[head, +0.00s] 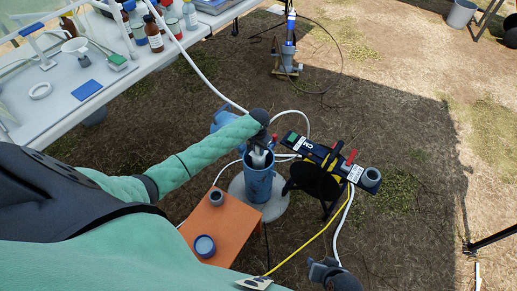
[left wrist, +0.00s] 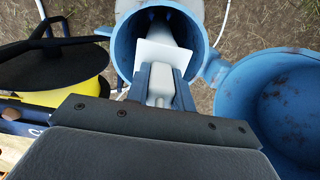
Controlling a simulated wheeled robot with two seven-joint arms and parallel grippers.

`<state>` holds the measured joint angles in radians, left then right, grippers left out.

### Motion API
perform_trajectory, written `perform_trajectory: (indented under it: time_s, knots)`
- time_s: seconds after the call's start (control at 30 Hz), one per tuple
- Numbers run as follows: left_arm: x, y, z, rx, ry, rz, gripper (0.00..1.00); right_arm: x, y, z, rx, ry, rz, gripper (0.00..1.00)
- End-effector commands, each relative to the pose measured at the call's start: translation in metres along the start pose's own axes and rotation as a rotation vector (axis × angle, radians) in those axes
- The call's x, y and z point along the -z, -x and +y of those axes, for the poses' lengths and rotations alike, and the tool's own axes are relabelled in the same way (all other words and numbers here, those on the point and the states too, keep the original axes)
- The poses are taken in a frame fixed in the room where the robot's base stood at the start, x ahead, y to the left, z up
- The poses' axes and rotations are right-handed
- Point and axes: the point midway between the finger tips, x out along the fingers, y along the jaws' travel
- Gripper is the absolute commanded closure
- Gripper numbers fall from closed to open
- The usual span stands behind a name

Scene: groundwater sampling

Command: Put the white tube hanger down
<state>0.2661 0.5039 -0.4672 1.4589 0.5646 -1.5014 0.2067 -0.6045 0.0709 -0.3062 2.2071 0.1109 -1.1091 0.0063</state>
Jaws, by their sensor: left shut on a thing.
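The white tube hanger shows in the left wrist view (left wrist: 167,57) as a flat white plate. My left gripper (left wrist: 161,88) is shut on it. The plate is at the near rim of an upright blue well pipe (left wrist: 124,44), partly over its opening; I cannot tell whether it rests on the rim. In the head view the white hanger (head: 258,158) shows small at the pipe's (head: 258,185) top, under my left gripper (head: 258,143). My right gripper (head: 325,270) is at the bottom edge, dark and partly cut off; its jaws are unclear.
A blue bucket-like container (left wrist: 275,100) stands right of the pipe in the left wrist view. An orange stand (head: 232,228) with a blue lid, a reel with yellow line (head: 318,180) and loose hoses surround the pipe. A white table (head: 75,125) with bottles is at upper left.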

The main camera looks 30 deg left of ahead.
Motion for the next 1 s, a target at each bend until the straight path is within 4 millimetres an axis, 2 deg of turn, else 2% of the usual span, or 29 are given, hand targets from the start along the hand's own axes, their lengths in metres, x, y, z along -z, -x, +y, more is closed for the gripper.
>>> perform_trajectory:
  time_s: [0.03, 0.13, 0.47, 0.57, 0.67, 1.0]
  knots:
    - [0.0, -0.001, 0.0, 0.0, 0.0, 0.0, 0.75, 0.0, 0.001, 0.0, 0.0, 0.0, -0.001, 0.64]
    - [0.0, -0.001, 0.0, 0.0, 0.0, 0.0, 0.55, 0.002, 0.002, 0.0, 0.0, 0.0, 0.002, 0.64]
    - [0.0, 0.0, 0.0, 0.0, 0.0, 0.0, 0.55, 0.004, 0.002, 0.001, -0.001, 0.001, 0.006, 0.64]
    - [0.0, 0.008, 0.0, 0.0, -0.001, 0.001, 0.55, 0.003, -0.001, 0.001, -0.001, 0.001, 0.004, 0.64]
    - [0.001, 0.021, 0.0, 0.0, -0.001, 0.002, 0.55, 0.001, -0.002, 0.001, -0.001, 0.001, -0.001, 0.64]
    - [0.001, 0.086, 0.0, 0.0, -0.001, 0.001, 0.55, 0.003, 0.003, 0.0, 0.0, 0.001, 0.002, 0.64]
